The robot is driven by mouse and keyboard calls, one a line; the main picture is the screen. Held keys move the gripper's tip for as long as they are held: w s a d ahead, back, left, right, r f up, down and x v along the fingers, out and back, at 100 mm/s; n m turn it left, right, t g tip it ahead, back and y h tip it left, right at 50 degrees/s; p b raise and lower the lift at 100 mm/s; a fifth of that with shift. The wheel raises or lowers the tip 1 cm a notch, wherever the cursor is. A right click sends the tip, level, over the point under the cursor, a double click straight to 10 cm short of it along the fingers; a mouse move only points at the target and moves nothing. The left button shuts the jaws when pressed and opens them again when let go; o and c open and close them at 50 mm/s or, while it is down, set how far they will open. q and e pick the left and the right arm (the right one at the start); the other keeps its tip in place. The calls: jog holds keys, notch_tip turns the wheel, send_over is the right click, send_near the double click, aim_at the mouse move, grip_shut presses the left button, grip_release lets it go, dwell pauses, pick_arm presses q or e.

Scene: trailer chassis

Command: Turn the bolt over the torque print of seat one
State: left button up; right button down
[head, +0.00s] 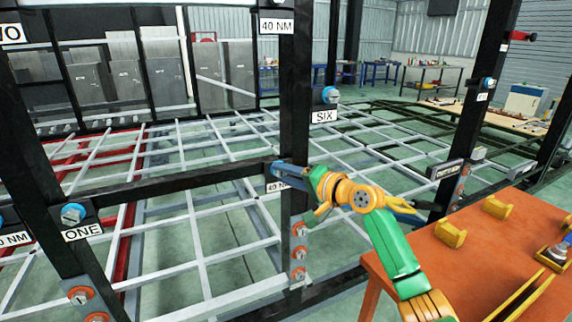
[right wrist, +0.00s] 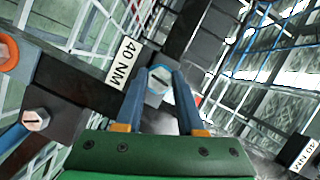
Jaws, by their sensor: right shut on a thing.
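My right gripper (head: 290,172) reaches in from the right to the black post. In the right wrist view its two blue fingers (right wrist: 158,110) are shut on a bolt (right wrist: 158,77), a grey head with a slot line and a blue ring. A white 40 NM print (right wrist: 122,62) is beside this bolt; in the head view it shows partly (head: 277,187) below the fingers, which hide the bolt there. The ONE label (head: 82,233) sits on the left post under another blue-ringed bolt (head: 73,213), with a cut-off NM print (head: 13,239) beside it. My left gripper is not in view.
An orange table (head: 460,260) with yellow holders (head: 450,234) stands at right.

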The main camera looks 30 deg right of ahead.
jog(key=shift+a+r+n+g+h+p, duration=0.25)
jog(key=shift+n+h+p, duration=0.5)
jog(key=shift+n+p, duration=0.95)
jog(key=shift+d+r+n+g+h+p, duration=0.1)
jog(key=shift+d+n+g+h+p, duration=0.2)
jog(key=shift+n+h+p, duration=1.4)
jog(key=shift+a+r+n+g+y+p, duration=0.15)
jog(key=shift+n+g+p, duration=0.4)
jog(key=shift+p, duration=2.2)
jog(key=shift+f, duration=0.15)
